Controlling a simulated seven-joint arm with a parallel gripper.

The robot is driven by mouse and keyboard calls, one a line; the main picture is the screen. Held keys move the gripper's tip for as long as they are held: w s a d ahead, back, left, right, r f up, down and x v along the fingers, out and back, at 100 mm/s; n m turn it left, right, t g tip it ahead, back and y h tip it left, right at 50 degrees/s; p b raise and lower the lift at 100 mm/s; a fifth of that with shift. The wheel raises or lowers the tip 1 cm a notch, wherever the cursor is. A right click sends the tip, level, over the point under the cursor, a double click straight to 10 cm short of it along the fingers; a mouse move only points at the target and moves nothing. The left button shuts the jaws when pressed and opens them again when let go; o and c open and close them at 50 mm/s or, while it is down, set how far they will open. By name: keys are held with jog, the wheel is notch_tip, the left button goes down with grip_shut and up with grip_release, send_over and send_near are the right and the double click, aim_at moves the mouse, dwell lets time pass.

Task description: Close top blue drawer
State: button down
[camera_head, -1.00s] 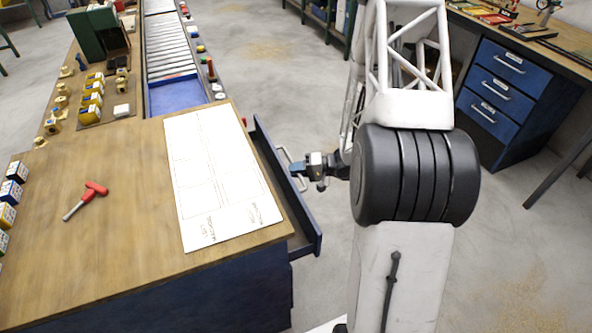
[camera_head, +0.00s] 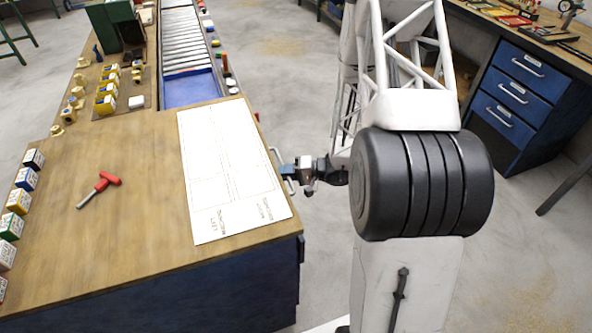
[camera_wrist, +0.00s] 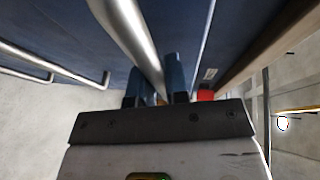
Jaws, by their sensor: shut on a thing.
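The top blue drawer is in the right side of the wooden workbench. In the head view its front is mostly hidden below the tabletop edge, and no open gap shows there. Its silver bar handle (camera_head: 281,165) sticks out beside the edge. My gripper (camera_head: 287,172) is at this handle, shut on it. In the wrist view the blue drawer front (camera_wrist: 185,25) fills the top, and the handle (camera_wrist: 128,30) runs between the two blue fingers (camera_wrist: 157,85).
The workbench top (camera_head: 120,160) carries a white paper sheet (camera_head: 230,170) and a red-handled tool (camera_head: 100,188). A lower handle (camera_wrist: 30,58) shows in the wrist view. Another blue drawer cabinet (camera_head: 515,95) stands at the right.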

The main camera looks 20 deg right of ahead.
jog(key=shift+a, duration=0.8)
jog(key=c, duration=1.1)
grip_release()
jog(key=shift+c, duration=0.2)
jog(key=shift+d, duration=0.1)
jog(key=v, duration=0.7)
jog(key=shift+s+d, duration=0.15)
jog(key=shift+d, duration=0.15)
jog(key=shift+r, duration=0.15)
